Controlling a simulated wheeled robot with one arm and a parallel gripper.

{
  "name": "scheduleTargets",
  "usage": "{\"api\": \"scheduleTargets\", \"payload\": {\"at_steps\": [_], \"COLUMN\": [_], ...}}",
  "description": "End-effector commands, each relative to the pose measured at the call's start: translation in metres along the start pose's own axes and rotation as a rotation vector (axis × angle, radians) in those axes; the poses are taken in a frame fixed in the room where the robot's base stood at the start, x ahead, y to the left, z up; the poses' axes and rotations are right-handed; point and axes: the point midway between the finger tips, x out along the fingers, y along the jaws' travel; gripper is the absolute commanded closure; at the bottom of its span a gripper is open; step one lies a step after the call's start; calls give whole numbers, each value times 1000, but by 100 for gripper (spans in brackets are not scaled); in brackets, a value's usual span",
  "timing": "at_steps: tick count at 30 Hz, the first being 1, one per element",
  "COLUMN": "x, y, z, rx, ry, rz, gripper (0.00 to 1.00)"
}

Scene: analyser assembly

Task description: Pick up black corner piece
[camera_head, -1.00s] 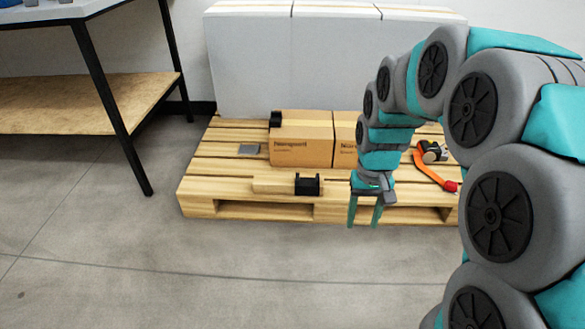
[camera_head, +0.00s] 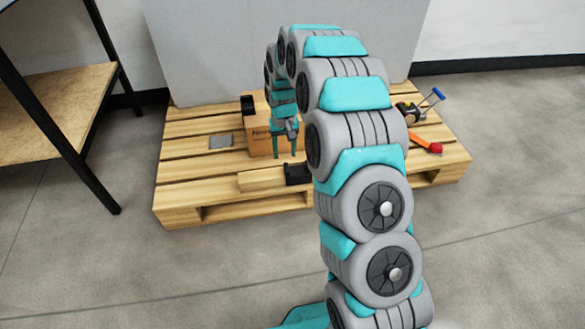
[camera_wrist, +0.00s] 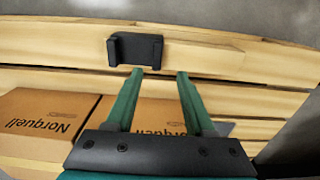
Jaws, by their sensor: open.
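A black corner piece (camera_head: 297,174) sits at the right end of a light wooden block (camera_head: 262,180) near the front of the pallet. In the wrist view the black piece (camera_wrist: 135,50) lies just beyond my fingertips, nearer the left one. My gripper (camera_head: 285,155) is open and empty, fingers pointing down, behind the piece and in front of a cardboard box. In the wrist view my two teal fingers (camera_wrist: 160,72) are apart with nothing between them. A second black piece (camera_head: 248,105) shows at the cardboard box's upper left.
The wooden pallet (camera_head: 180,180) carries a Norquell cardboard box (camera_head: 261,138), a grey plate (camera_head: 220,141) and an orange-red tool (camera_head: 425,143). A black-legged table (camera_head: 55,130) stands at left. The pallet's left part is mostly clear.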

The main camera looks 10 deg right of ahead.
Motion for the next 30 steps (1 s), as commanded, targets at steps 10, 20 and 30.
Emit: {"api": "scheduleTargets", "payload": {"at_steps": [10,20,30], "x": [33,70,69], "y": [2,4,4], "z": [6,10,10], "rx": [-1,-1,0], "ry": [-3,-2,0], "rz": [1,0,0], "gripper": [46,46,64]}}
